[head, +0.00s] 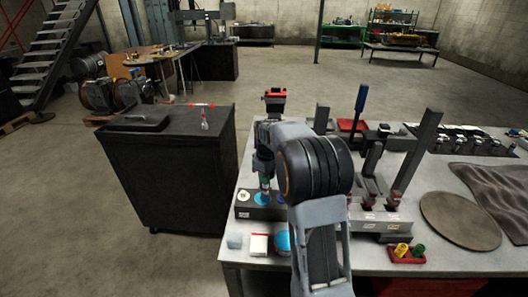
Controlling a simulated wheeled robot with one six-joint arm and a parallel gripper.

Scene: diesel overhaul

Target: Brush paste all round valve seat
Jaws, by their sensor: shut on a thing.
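My gripper (263,168) points down over the left end of the bench and is shut on a slim upright thing, likely the brush (265,184), of which only a small reddish and dark part shows. Right below it is a dark grey block (249,212) with a white-marked round spot (243,196) and a blue round spot (262,199) on top. I cannot tell whether the brush tip touches the blue spot. My arm hides the block's right part. A blue round thing (282,241), perhaps a paste tin, is partly hidden by my arm.
A small white box (258,244) and a pale cube (235,241) lie near the bench's front left. A grey fixture with tall posts (418,150) stands right of my arm. A red tray (407,256) holds yellow and green pieces. A black cabinet (170,180) stands left.

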